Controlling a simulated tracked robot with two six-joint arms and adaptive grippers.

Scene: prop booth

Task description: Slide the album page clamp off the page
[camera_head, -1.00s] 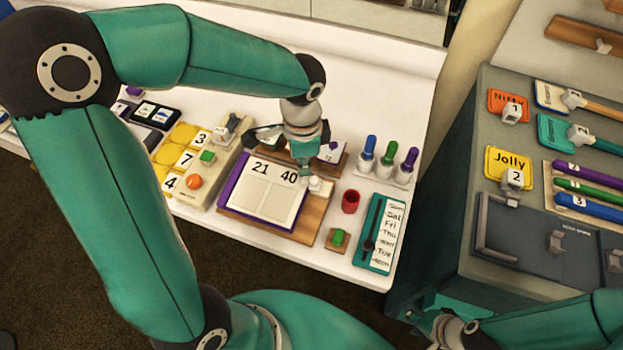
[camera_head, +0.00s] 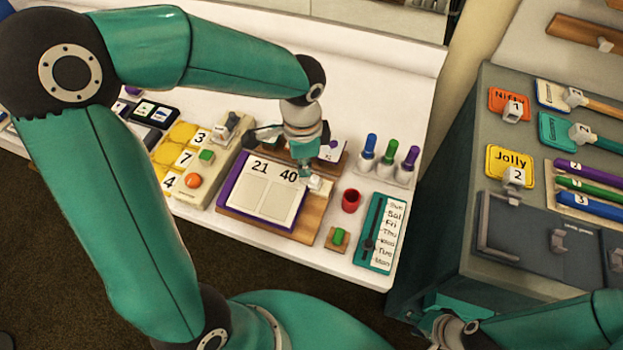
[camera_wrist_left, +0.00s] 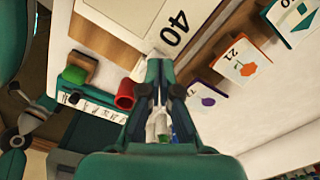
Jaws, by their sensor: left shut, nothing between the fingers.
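The album (camera_head: 258,197) lies on a wooden board with a purple left edge, its open page showing 21 and 40. A small white clamp (camera_head: 316,184) sits at the page's upper right corner. My left gripper (camera_head: 307,172) is just above and beside the clamp, fingers shut and empty. Whether the fingertips touch the clamp cannot be told. In the left wrist view the shut fingers (camera_wrist_left: 158,70) point toward the page corner (camera_wrist_left: 172,35) with the 40 and partly hide what lies there. My right gripper (camera_head: 440,325) shows only in part at the bottom right.
A red cup (camera_head: 351,201), a green block on a small wooden base (camera_head: 338,239) and a teal day slider (camera_head: 380,232) stand right of the album. Colored pens (camera_head: 390,155) stand behind. A panel with an orange knob (camera_head: 194,181) is to the left.

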